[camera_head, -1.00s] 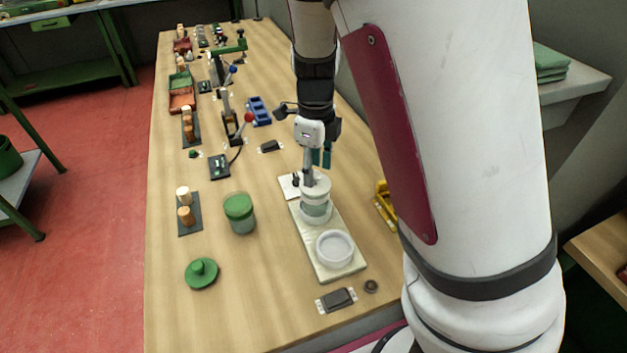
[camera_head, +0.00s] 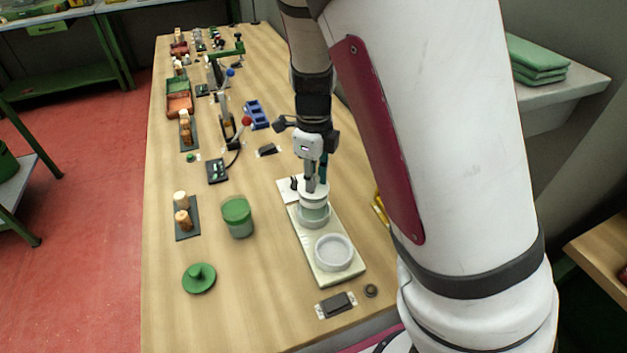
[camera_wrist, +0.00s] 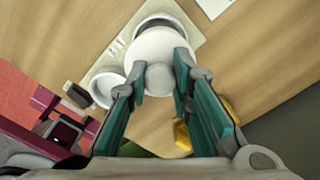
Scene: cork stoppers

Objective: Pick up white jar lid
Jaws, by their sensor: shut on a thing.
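The white jar lid (camera_head: 313,195) is at the top of a glass jar (camera_head: 314,214) with pale green contents. The jar stands in a white ring on a pale board (camera_head: 328,272). My gripper (camera_head: 315,182) points down from above and is shut on the lid's round knob. In the wrist view, the lid (camera_wrist: 156,49) shows as a white disc, and my gripper's green-padded fingers (camera_wrist: 159,76) flank its knob. I cannot tell whether the lid touches the jar rim or sits slightly above it. The fingers partly cover the lid.
An empty white round dish (camera_head: 334,251) is on the board in front of the jar. Cork stoppers (camera_head: 182,217) sit on a dark plate. The table between these is clear.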

